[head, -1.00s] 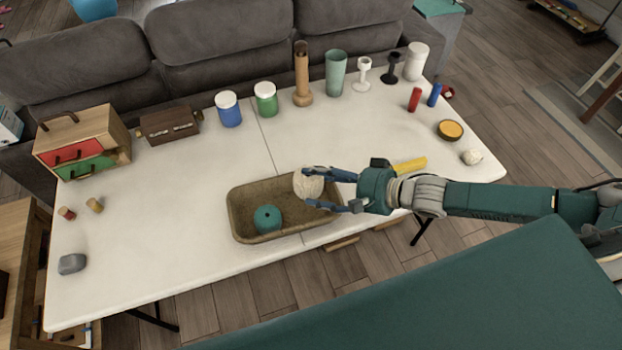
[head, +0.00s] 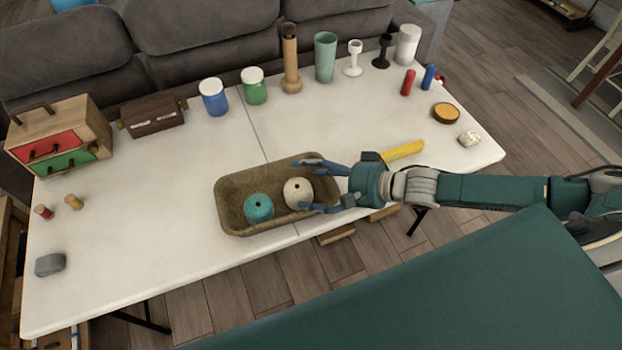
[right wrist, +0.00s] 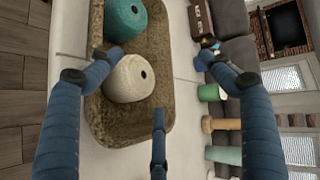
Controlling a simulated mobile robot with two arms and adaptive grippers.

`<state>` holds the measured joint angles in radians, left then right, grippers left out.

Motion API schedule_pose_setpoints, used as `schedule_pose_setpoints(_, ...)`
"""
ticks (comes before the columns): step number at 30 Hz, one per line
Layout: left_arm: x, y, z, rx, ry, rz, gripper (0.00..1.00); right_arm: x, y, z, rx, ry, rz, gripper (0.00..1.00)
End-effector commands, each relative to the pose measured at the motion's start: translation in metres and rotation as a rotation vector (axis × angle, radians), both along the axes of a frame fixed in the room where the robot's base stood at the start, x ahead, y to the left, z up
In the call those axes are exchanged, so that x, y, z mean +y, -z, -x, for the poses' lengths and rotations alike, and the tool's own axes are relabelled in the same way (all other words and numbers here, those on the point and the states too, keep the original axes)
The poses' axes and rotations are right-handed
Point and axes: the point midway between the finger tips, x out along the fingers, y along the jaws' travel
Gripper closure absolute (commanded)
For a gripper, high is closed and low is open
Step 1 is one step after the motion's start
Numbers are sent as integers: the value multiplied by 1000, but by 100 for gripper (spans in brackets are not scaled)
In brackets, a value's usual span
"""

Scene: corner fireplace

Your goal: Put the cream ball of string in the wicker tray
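The cream ball of string (head: 298,192) sits inside the wicker tray (head: 228,222), at the right of the teal ball of string (head: 259,207). In the right wrist view the cream ball (right wrist: 130,80) rests in the tray (right wrist: 130,130) close to the teal ball (right wrist: 125,18). My right gripper (head: 312,185) is at the tray's right end, with its fingers spread on either side of the cream ball in the head view. The right wrist view shows the fingers wide apart, with nothing gripped between them. My left gripper is not in view.
The tray lies near the white table's (head: 130,235) front edge. A yellow object (head: 403,152) lies behind my right wrist. Jars, a wooden vase (head: 291,60), cups and candle holders line the back edge. A grey stone (head: 50,264) and small corks lie at the left.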

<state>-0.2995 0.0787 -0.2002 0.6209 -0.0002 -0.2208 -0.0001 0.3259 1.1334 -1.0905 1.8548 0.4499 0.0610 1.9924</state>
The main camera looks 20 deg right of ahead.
Motion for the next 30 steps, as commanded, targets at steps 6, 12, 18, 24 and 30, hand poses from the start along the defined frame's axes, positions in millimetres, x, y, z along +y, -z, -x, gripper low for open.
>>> schedule_pose_setpoints(6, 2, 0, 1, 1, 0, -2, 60, 0, 1, 0, 2, 0, 1, 20)
schedule_pose_setpoints(12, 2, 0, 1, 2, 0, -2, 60, -12, -6, 12, 2, 1, 3, 20)
schedule_pose_setpoints(18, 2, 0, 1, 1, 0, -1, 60, -40, -22, 40, 7, 1, 4, 20)
schedule_pose_setpoints(24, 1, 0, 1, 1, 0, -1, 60, -62, -38, 61, 6, 0, 4, 20)
schedule_pose_setpoints(30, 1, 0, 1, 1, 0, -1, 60, -75, -48, 73, 4, 0, 1, 20)
